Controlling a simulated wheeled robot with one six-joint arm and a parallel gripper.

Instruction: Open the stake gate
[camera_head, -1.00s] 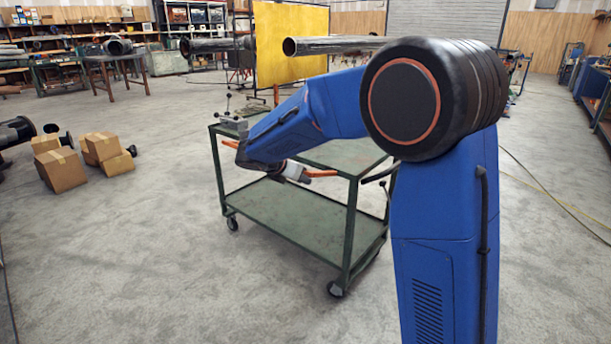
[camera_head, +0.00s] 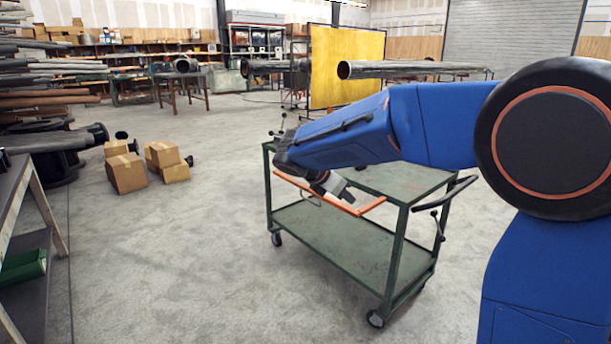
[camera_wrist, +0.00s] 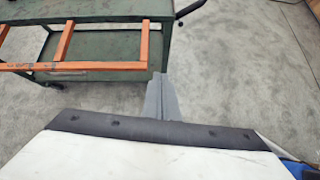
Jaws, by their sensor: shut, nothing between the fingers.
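The stake gate (camera_head: 363,207) is an orange barred frame along the near side of a green cart (camera_head: 345,250). My arm hides part of it in the head view. My gripper (camera_head: 338,188) is at the gate's near bar in the head view. In the wrist view my gripper (camera_wrist: 158,80) is shut with nothing between its fingers. Its tips appear just beside the gate's lower right corner; I cannot tell whether they touch.
The cart has a black push handle (camera_head: 445,194) at its right end. Cardboard boxes (camera_head: 125,172) lie on the floor at left, and a shelf bench (camera_head: 22,255) stands at the left edge. A yellow panel (camera_head: 345,65) stands behind. The floor between boxes and cart is clear.

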